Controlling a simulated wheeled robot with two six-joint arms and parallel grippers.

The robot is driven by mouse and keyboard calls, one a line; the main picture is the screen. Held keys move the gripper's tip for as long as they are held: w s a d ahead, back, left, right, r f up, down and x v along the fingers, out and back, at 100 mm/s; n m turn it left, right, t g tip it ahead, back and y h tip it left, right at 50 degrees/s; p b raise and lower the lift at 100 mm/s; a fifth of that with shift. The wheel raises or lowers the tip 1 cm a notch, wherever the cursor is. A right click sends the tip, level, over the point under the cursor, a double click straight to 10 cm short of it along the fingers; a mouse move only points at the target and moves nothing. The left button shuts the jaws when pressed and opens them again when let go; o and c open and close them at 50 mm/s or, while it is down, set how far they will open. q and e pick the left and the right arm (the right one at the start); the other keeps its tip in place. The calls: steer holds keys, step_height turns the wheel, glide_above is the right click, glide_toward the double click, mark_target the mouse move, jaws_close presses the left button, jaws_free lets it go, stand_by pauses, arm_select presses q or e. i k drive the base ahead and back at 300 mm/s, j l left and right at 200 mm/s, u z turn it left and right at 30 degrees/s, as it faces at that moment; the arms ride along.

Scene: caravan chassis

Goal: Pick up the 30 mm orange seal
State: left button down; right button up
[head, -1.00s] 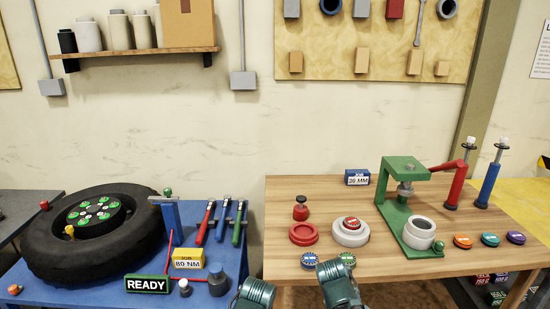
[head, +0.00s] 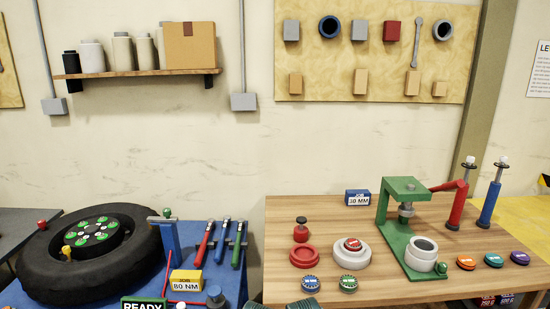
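An orange seal (head: 466,262) lies flat on the right part of the wooden workbench (head: 300,208), just right of the green press (head: 383,218). Its label is too small to read. Nothing covers the orange seal.
Red (head: 457,204) and blue (head: 490,203) upright tools stand behind the seals. A blue job box (head: 357,198) sits at the back. Red and grey round parts and two small discs lie left of the press.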

mark_target(466, 263)
steer(key=z, duration=1.4)
steer(key=i+j+z, duration=0.25)
steer(key=z, duration=0.2)
steer(key=i+j+z, duration=0.2)
steer(key=j+z, duration=0.3)
steer(key=i+j+z, duration=0.15)
steer(key=j+z, duration=0.15)
steer(key=z, duration=0.15)
